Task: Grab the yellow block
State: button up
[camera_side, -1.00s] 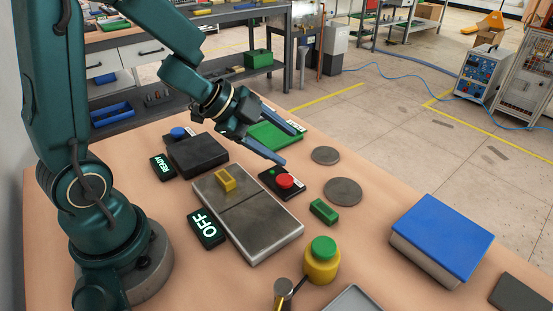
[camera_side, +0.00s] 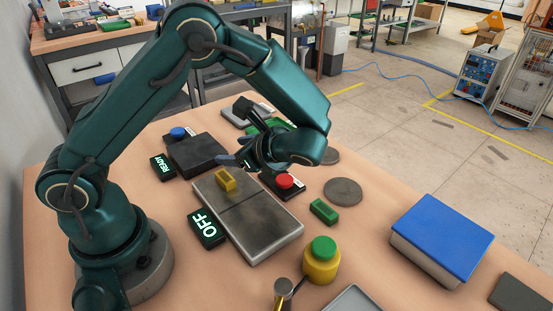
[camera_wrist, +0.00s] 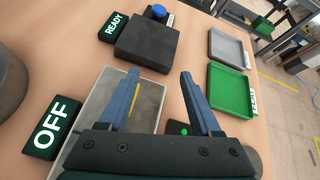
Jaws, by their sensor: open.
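The yellow block (camera_side: 225,181) sits on the far-left half of a grey metal plate (camera_side: 265,226). In the wrist view only a thin yellow strip of the block (camera_wrist: 134,104) shows beside my left finger, which hides the rest. My gripper (camera_side: 236,158) is open and empty. In the side view it hangs above the table, behind and to the right of the block, apart from it, with my forearm hiding part of it. In the wrist view the fingertips (camera_wrist: 160,73) are wide apart, with the plate (camera_wrist: 96,98) partly behind them.
A green block (camera_side: 323,211), a grey disc (camera_side: 342,191), a yellow pot (camera_side: 321,266) and a blue-topped box (camera_side: 441,236) stand to the right.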

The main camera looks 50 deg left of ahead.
aim_at(227, 178)
jog(key=s+d+m, duration=0.1)
jog(key=d, duration=0.1)
jog(key=s+d+f+m+y, duration=0.1)
jog(key=d, duration=0.1)
jog(key=s+d+f+m, duration=0.1)
jog(key=d, duration=0.2)
jog(key=shift+s+f+t+y, duration=0.15)
jog(key=shift+f+t+y, duration=0.15)
jog(key=shift+y, duration=0.1)
jog(key=shift+x, duration=2.45)
grip_shut()
